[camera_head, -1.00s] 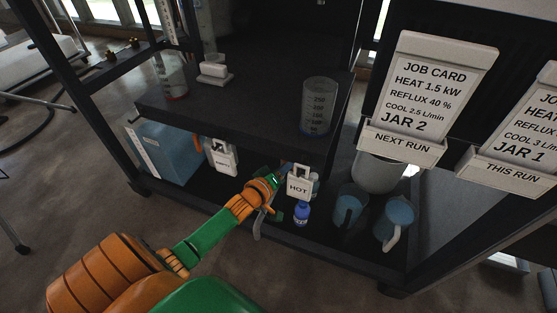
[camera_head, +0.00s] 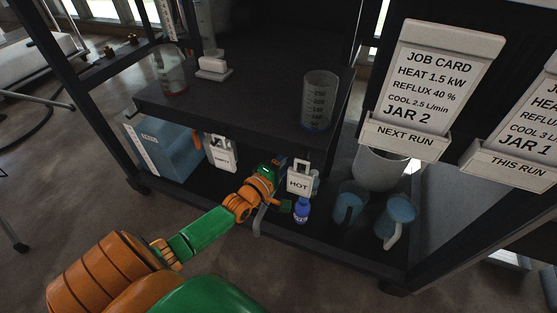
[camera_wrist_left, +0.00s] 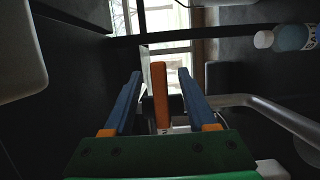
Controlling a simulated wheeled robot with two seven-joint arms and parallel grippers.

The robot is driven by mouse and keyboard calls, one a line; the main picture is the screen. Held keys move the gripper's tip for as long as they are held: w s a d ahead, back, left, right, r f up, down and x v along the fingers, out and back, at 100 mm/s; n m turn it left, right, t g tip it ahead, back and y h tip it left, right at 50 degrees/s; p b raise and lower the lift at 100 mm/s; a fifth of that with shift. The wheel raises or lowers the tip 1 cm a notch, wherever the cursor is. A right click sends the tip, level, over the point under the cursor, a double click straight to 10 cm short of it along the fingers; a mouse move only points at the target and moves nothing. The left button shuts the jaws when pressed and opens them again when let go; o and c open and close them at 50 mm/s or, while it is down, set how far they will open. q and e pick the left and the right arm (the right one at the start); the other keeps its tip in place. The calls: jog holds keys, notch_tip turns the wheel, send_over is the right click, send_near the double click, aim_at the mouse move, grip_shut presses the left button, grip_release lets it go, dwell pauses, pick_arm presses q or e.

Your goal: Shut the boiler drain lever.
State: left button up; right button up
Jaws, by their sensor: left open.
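In the left wrist view an orange lever (camera_wrist_left: 161,95) stands upright between the two blue fingers of my left gripper (camera_wrist_left: 160,74). The fingers are apart, one on each side of it, with gaps visible; I cannot tell whether either touches it. In the head view my left gripper (camera_head: 275,176) reaches under the dark shelf, just left of the white HOT tag (camera_head: 299,184). The lever is mostly hidden there by the gripper and tag. My right gripper does not show.
A blue bottle (camera_head: 301,211) stands close right of my gripper. Blue-filled jugs (camera_head: 350,203) stand further right on the lower shelf. A white tag (camera_head: 221,153) and a blue box (camera_head: 165,150) are to the left. The dark shelf (camera_head: 240,105) hangs above.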

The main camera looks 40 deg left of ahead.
pick_arm(q)
jog(key=s+p, duration=0.3)
jog(key=s, duration=0.4)
jog(key=shift+d+p, duration=0.3)
jog(key=shift+p, duration=0.1)
